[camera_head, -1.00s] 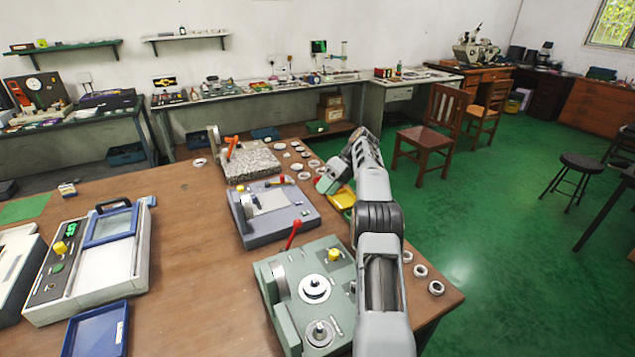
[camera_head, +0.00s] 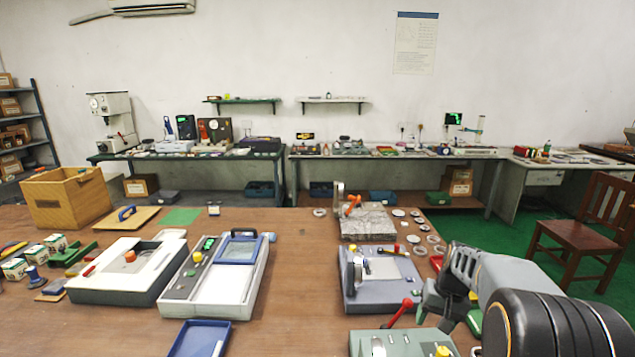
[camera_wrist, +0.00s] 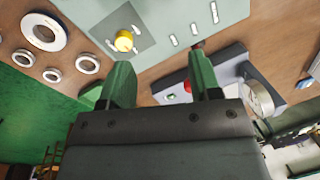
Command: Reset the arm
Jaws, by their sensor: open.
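My arm reaches in from the lower right in the head view, bent over the right part of the wooden table (camera_head: 290,250). My gripper (camera_head: 450,308) is above the table's right side, between the blue-grey machine and the green-grey machine. In the wrist view my gripper (camera_wrist: 162,80) shows two green fingers spread apart, with nothing between them. The green-grey machine (camera_head: 375,342) with a red-knobbed lever is partly cut off at the bottom. The blue-grey machine (camera_head: 365,298) stands just behind it.
Metal rings (camera_head: 420,250) lie near the table's right edge; several more rings (camera_wrist: 88,63) show in the wrist view. A grey granite block (camera_head: 367,222) stands behind the machines. Left are a screen device (camera_head: 205,290), blue tray (camera_head: 200,340) and wooden box (camera_head: 65,200). The table's middle is clear.

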